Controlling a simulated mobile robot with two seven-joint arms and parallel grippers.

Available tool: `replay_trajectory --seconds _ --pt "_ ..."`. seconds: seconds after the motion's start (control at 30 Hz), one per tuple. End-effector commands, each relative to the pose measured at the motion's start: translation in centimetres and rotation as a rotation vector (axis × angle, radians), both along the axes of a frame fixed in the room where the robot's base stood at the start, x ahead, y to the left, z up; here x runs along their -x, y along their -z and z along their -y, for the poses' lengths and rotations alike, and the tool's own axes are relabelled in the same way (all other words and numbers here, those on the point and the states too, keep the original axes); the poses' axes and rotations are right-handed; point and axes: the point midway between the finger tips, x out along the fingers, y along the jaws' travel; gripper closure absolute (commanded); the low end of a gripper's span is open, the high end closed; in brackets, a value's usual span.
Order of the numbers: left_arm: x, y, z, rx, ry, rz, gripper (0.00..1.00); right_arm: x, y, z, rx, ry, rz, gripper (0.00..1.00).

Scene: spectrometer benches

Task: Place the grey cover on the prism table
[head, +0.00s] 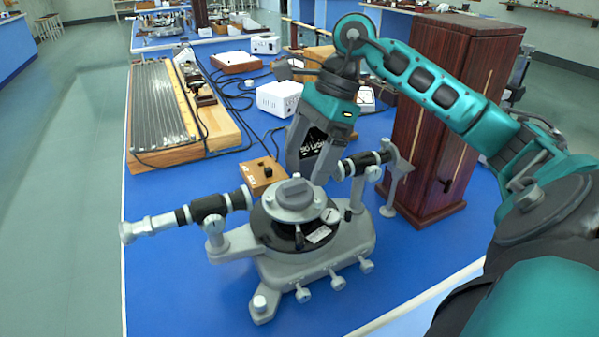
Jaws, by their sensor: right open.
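The spectrometer stands on the blue bench with its two black-and-grey telescope tubes pointing left and right. At its middle is the round light-grey prism table (272,208). The grey cover (295,188), a small round piece with a raised grip, appears to sit on top of it, though I cannot tell how squarely it is seated. My right gripper (307,175) points down just above and behind the cover. Its two fingers are apart, and I see nothing held between them; whether they touch the cover is unclear. My left gripper is not in view.
A tall dark-red wooden cabinet (438,125) stands right of the spectrometer, close to my right arm. A small wooden box with black knobs (262,173) is behind it. A long wire-strung wooden board (160,105) lies at back left. Bench at front left is clear.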

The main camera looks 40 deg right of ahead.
Motion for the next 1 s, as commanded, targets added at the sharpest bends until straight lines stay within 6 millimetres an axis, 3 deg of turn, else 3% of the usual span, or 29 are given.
replay_trajectory --seconds 0.1,0.33,1.0 --pt "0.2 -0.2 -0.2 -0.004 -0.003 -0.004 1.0 0.2 -2.7 1.0 0.0 0.002 0.005 0.06" --pt "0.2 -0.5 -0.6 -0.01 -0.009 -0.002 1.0 0.7 -5.6 2.2 -0.001 0.0 0.001 0.06" --pt "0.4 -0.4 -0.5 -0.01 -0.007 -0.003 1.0 0.8 -6.2 2.4 -0.001 -0.001 0.0 0.06"
